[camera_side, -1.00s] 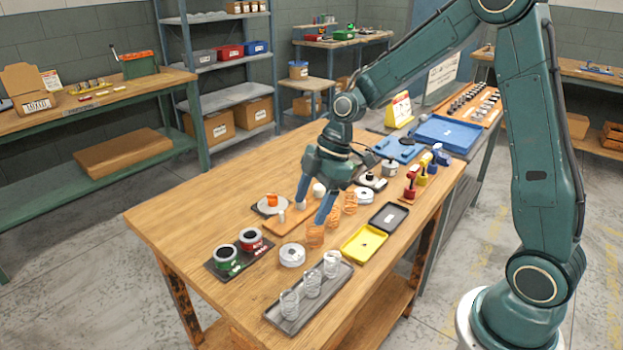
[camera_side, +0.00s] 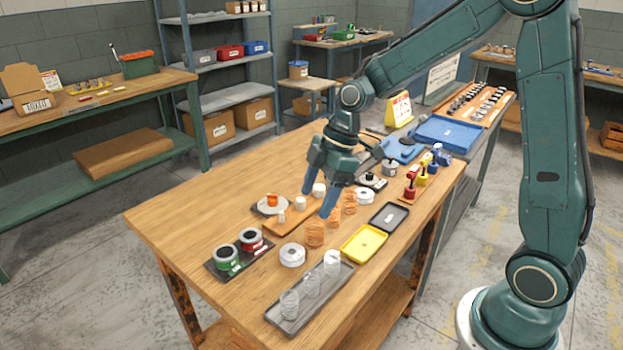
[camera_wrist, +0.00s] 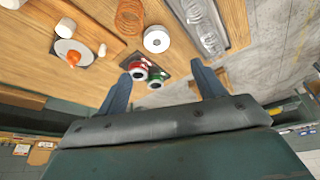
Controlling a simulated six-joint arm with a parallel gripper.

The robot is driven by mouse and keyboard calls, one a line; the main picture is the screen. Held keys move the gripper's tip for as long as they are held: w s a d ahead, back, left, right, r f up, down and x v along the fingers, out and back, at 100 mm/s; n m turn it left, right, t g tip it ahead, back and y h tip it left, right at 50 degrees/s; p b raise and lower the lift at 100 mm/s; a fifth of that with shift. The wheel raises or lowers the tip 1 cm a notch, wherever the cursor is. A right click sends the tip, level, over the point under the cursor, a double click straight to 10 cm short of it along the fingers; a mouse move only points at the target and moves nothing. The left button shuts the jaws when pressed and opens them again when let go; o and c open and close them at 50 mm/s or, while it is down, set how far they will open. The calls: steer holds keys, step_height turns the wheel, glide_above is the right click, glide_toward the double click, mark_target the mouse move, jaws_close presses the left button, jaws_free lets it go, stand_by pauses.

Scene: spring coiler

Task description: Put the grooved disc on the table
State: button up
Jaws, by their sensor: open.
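A pale, silvery round disc with a small centre hole (camera_side: 292,255) lies flat on the bare table (camera_side: 175,215); it also shows in the wrist view (camera_wrist: 156,39). A similar pale disc (camera_side: 364,196) lies farther back, beyond the orange coils. I cannot make out a groove on either. My gripper (camera_side: 319,200) is open and empty above the table, over the area of the wooden board and orange coils, behind the nearer disc and apart from it. Its two fingers also show in the wrist view (camera_wrist: 163,86).
Orange coils (camera_side: 315,234) stand near the disc. A grey tray (camera_side: 338,290) holds clear coils. A dark mat holds red and green spools (camera_side: 226,257). A yellow tray (camera_side: 363,243) and a black tray (camera_side: 389,217) lie at the right. The table's left part is clear.

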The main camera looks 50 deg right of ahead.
steer(key=s+r+m+t+h, duration=0.1)
steer(key=s+r+m, duration=0.3)
steer(key=s, duration=0.3)
steer(key=s+d+r+m+t+h, duration=0.1)
steer(key=s+r+m, duration=0.2)
steer(key=s, duration=0.4)
steer(key=s+r+m+t+h, duration=0.1)
steer(key=s+r+m, duration=0.3)
steer(key=s, duration=0.3)
steer(key=shift+s+d+r+m+t+h, duration=0.3)
steer(key=shift+s+d+r+m+h, duration=0.1)
steer(key=shift+m, duration=0.4)
